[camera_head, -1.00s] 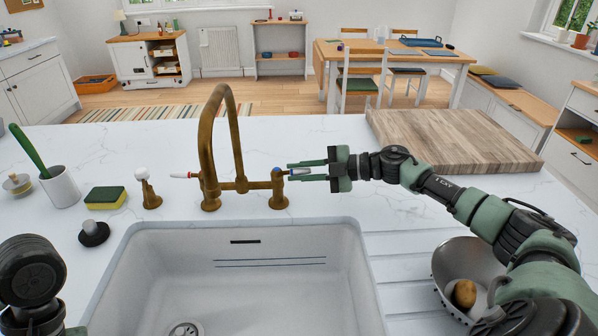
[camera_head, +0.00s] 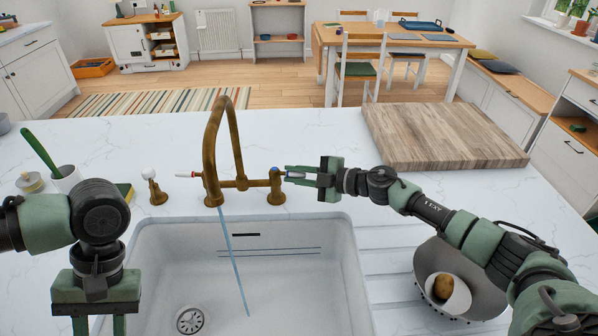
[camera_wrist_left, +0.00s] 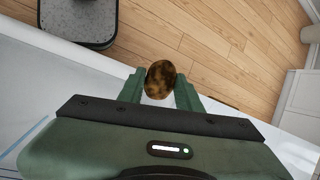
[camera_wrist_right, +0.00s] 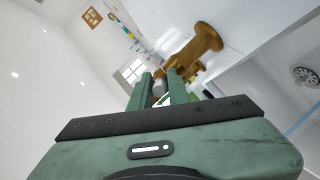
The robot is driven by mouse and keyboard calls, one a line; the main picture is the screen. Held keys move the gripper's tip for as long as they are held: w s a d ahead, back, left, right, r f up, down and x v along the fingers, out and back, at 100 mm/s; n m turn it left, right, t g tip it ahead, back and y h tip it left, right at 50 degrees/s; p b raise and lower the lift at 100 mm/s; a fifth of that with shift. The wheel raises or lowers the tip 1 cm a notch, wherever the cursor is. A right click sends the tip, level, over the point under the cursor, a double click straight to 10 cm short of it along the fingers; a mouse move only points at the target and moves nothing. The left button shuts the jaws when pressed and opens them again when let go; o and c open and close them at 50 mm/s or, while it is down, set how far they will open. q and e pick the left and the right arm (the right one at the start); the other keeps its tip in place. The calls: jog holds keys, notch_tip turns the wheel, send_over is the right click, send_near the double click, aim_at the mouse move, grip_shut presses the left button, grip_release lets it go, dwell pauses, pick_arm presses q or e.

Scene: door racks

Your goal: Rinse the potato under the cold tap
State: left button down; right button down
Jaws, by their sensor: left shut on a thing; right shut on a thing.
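A brown potato with dark patches (camera_wrist_left: 160,78) sits between the fingers of my left gripper (camera_wrist_left: 160,88), which is shut on it. In the head view the left gripper (camera_head: 97,325) points down at the sink's left front, its tips and the potato out of frame. My right gripper (camera_head: 293,174) is shut on the lever of the blue-marked cold tap (camera_head: 276,186), right of the brass spout (camera_head: 214,140). A thin blue stream of water (camera_head: 233,262) falls from the spout into the white sink (camera_head: 290,285).
A metal colander (camera_head: 430,262) on the right drainer has a white bowl (camera_head: 460,298) with another potato (camera_head: 444,286). A wooden board (camera_head: 440,135) lies behind my right arm. A white-marked tap (camera_head: 156,188) and a sponge (camera_head: 124,189) are at left.

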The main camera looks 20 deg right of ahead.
jog(key=c, duration=1.3)
grip_release()
jog(key=shift+d, duration=0.1)
jog(key=shift+c, duration=0.2)
